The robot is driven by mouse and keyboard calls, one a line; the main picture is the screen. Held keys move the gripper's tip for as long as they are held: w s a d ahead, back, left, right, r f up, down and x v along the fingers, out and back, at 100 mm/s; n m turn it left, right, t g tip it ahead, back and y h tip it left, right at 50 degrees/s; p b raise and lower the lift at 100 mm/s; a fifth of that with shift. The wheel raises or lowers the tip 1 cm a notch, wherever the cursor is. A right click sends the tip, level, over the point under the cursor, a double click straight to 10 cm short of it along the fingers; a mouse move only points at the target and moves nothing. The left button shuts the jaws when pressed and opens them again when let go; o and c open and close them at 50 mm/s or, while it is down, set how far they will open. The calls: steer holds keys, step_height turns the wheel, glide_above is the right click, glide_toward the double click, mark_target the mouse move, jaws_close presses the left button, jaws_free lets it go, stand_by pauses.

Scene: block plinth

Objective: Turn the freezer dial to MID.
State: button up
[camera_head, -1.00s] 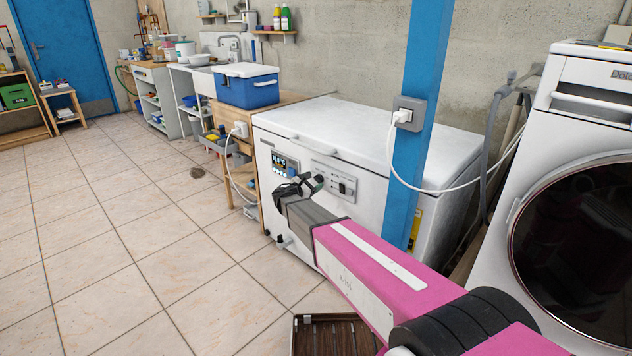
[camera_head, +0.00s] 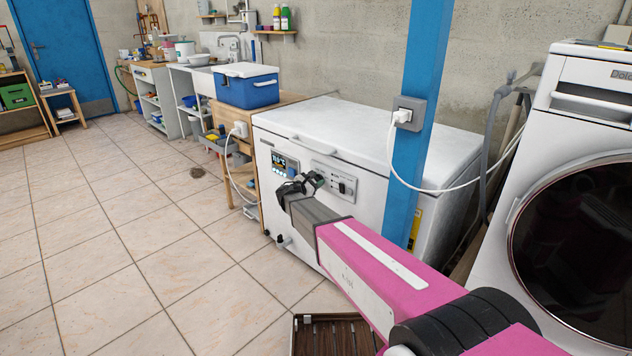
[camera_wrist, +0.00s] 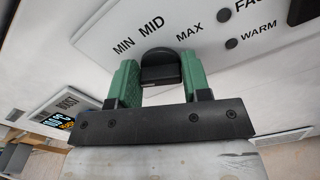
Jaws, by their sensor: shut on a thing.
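The white chest freezer (camera_head: 345,130) stands against the wall, with its control panel (camera_head: 333,180) on the front. In the wrist view the black freezer dial (camera_wrist: 160,68) sits below the printed labels MIN, MID (camera_wrist: 151,26) and MAX. My gripper (camera_wrist: 158,82) has its green fingers on both sides of the dial and is shut on it. The dial's pointer mark cannot be made out, so its exact setting is unclear. In the head view my gripper (camera_head: 308,182) is at the panel and hides the dial.
A small display (camera_head: 284,164) is left of the dial. A blue post (camera_head: 418,120) with a socket stands close to the right of my arm. The washing machine (camera_head: 570,190) is at far right. A slatted wooden thing (camera_head: 335,335) lies on the floor below. Open tiled floor is left.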

steer(key=m, duration=0.8)
steer(key=shift+s+d+f+m, duration=0.1)
steer(key=shift+f+m, duration=0.05)
steer(key=shift+m, duration=0.15)
steer(key=shift+f+m, duration=0.2)
steer(key=shift+m, duration=4.3)
steer(key=o, duration=0.9)
